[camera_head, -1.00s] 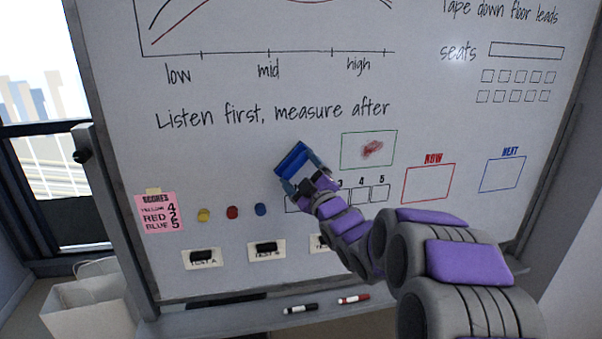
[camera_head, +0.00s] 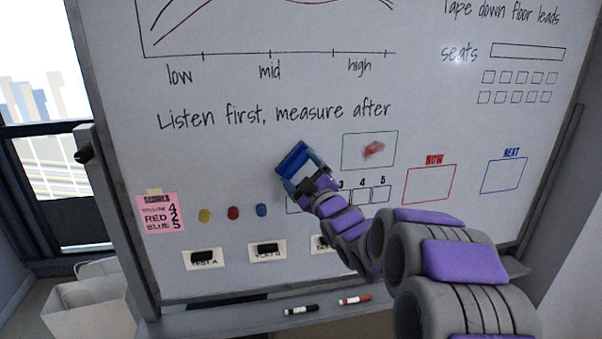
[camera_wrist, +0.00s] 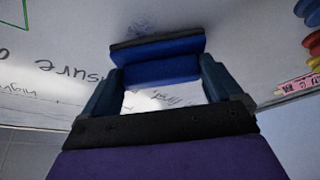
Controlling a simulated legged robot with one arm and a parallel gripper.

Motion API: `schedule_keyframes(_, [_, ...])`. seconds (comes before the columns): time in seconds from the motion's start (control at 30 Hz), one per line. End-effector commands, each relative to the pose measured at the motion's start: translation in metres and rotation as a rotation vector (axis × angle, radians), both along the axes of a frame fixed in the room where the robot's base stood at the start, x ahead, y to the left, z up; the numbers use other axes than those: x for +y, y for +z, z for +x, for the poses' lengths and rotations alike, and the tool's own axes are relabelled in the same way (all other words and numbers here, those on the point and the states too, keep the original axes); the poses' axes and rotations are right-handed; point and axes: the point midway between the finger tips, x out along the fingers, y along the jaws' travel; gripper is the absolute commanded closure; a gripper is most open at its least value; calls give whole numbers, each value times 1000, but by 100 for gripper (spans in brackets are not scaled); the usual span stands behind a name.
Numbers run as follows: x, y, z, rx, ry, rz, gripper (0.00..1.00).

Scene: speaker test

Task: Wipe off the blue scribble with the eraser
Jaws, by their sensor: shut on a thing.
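The blue eraser (camera_head: 292,158) with a dark pad is at the whiteboard (camera_head: 110,110), left of the green box and below the handwritten line. My gripper (camera_head: 305,174) is shut on it, with one finger on each side. In the wrist view the eraser (camera_wrist: 160,68) spans between the fingers of my gripper (camera_wrist: 158,88), its dark pad at the far edge. I cannot tell whether the pad touches the board. No blue scribble shows clearly in the head view; the eraser and gripper hide part of the board.
A red smudge (camera_head: 373,150) is inside the green box (camera_head: 346,152). Yellow, red and blue magnets (camera_head: 262,210) and a pink score note (camera_head: 160,222) are lower left. Labelled black holders (camera_head: 267,247) sit below. Two markers (camera_head: 354,300) lie on the bottom tray (camera_head: 215,318).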

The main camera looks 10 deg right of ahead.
Motion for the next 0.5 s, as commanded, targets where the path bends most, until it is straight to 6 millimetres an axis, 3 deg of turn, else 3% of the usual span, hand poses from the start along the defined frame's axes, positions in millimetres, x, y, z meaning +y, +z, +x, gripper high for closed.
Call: schedule_keyframes(0.5, [0, 0, 9, 1, 1, 0, 32])
